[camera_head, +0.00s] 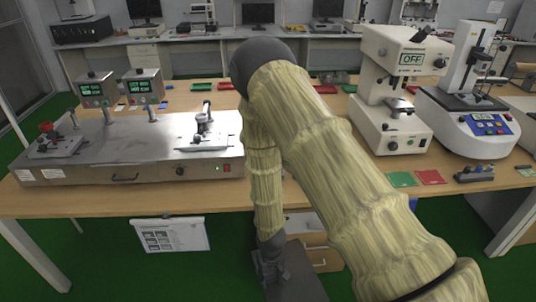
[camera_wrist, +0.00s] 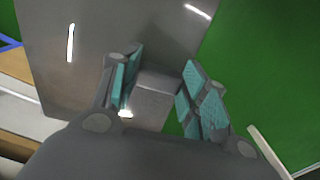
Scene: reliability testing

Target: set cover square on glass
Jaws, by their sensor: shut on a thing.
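My gripper (camera_head: 270,265) hangs low in front of the table's front edge, pointing down, in the head view. In the wrist view its two teal-padded fingers (camera_wrist: 158,95) stand apart, with a grey, square-looking piece (camera_wrist: 153,100) spanning between them. I take this piece for the cover square; its faces are dim and its outline is hard to tell from the grey surface behind it. In the head view the piece is too small to make out. I cannot pick out the glass in either view; my arm hides part of the table.
The wooden table (camera_head: 350,222) bears a steel bench unit (camera_head: 110,155) at left, a white microscope-like instrument (camera_head: 390,125) reading OFF, and a round-based tester (camera_head: 468,120) at right. Green (camera_head: 401,179) and red (camera_head: 430,177) pads lie near the front. A paper sheet (camera_head: 172,235) hangs below the edge.

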